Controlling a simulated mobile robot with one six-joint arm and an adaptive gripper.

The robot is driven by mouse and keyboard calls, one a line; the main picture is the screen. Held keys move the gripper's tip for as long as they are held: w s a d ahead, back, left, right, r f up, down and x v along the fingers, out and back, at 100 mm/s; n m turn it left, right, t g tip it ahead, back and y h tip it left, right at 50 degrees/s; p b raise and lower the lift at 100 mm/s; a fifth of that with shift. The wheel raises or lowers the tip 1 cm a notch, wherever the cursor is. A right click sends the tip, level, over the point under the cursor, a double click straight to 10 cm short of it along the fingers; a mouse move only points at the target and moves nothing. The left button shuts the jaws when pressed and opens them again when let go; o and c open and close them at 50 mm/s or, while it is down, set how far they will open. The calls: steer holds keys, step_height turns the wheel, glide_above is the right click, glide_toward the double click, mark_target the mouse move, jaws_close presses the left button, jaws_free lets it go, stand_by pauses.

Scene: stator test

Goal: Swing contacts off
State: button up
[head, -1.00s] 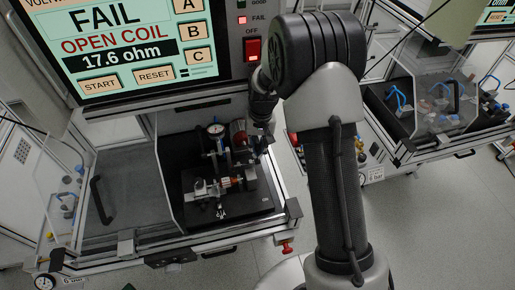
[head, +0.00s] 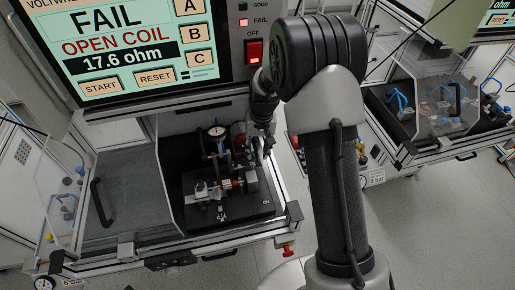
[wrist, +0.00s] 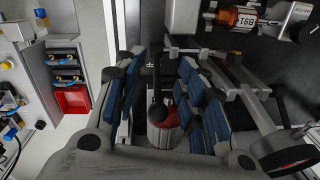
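The test fixture stands on a black plate (head: 200,215) in the bench bay, with a dial gauge (head: 216,132) at its back. A small part with copper-red and white bands (head: 232,184) lies across the fixture; in the wrist view a red-orange part with a white label (wrist: 245,18) shows at the top. My gripper (head: 267,147) is at the fixture's back right. In the wrist view my gripper (wrist: 165,95) has its blue-padded fingers apart. A dark lever with a black knob (wrist: 157,111) lies between them, with gaps at both sides. A red and white piece is partly hidden below it.
The screen (head: 130,45) reads FAIL, OPEN COIL, 17.6 ohm. A lit red switch (head: 254,51) sits beside it under OFF. A clear guard (head: 130,190) stands left of the fixture. Another bench (head: 440,110) is at the right. A red bin (wrist: 73,100) shows left in the wrist view.

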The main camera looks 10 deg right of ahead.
step_height(320, 180, up, 12)
steer(key=shift+d, duration=0.4)
stand_by(0.3)
stand_by(0.4)
steer(key=s+r+n+t+b, duration=0.1)
steer(key=s+r+b, duration=0.1)
steer(key=s+r, duration=0.45)
steer(key=s+r+t+b, duration=0.1)
steer(key=s+r, duration=0.3)
steer(key=s, duration=0.5)
steer(key=s+f+n+t+b, duration=0.1)
steer(key=s+f+t+b, duration=0.1)
steer(key=s, duration=1.2)
steer(key=shift+s+a+f+h+b, duration=0.2)
steer(key=shift+a+f+h+b, duration=0.15)
steer(key=shift+f+h+b, duration=0.05)
